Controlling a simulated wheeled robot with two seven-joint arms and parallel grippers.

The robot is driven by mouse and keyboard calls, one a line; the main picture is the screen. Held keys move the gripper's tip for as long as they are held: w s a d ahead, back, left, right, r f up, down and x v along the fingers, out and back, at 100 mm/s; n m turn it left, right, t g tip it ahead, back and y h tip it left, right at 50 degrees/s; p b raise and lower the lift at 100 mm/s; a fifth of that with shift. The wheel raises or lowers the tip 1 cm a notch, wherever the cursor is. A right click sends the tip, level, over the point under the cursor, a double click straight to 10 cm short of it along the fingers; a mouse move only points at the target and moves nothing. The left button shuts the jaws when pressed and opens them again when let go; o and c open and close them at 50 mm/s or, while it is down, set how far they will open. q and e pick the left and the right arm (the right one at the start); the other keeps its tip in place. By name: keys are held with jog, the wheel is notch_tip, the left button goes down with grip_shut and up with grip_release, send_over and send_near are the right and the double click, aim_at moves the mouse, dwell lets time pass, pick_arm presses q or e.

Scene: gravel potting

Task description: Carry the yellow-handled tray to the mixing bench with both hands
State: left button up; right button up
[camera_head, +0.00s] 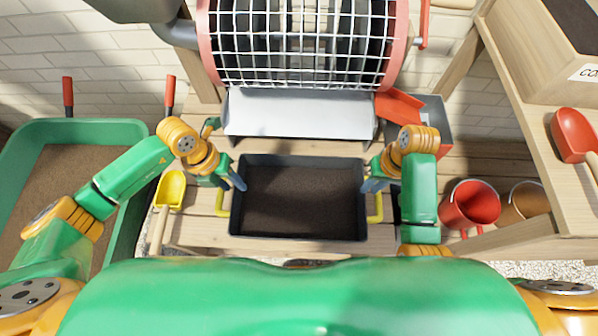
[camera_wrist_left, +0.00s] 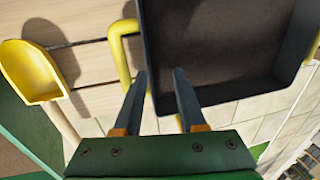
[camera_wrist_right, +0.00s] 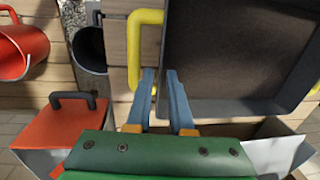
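The dark tray (camera_head: 303,239) holds brown soil and sits on a slatted wooden surface. Its yellow left handle (camera_head: 222,203) also shows in the left wrist view (camera_wrist_left: 122,60). Its yellow right handle (camera_head: 376,208) also shows in the right wrist view (camera_wrist_right: 133,55). My left gripper (camera_head: 240,183) is open and empty at the tray's left wall; in its wrist view the fingertips (camera_wrist_left: 161,78) lie beside the handle. My right gripper (camera_head: 367,186) is open with a narrow gap at the tray's right wall. Its fingertips (camera_wrist_right: 160,75) overlap the handle's end; contact is unclear.
A mesh drum (camera_head: 300,45) and a pale chute (camera_head: 298,113) stand behind the tray. A green soil tub (camera_head: 128,130) and yellow scoop (camera_head: 171,190) are left. A red bucket (camera_head: 470,205) and wooden shelf (camera_head: 545,160) are right.

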aim_at(234, 193)
pick_arm(q)
jog(key=shift+y, duration=0.4)
jog(key=f, duration=0.6)
jog(key=shift+a+f, duration=0.35)
jog(key=shift+a, duration=0.05)
pick_arm(e)
jog(key=f, duration=0.6)
jog(key=shift+a+f, duration=0.3)
jog(key=shift+a, duration=0.1)
pick_arm(q)
jog(key=c, duration=0.4)
pick_arm(e)
grip_shut()
pick_arm(q)
grip_shut()
jog(key=shift+r, duration=0.1)
pick_arm(e)
jog(key=shift+w+r, duration=0.1)
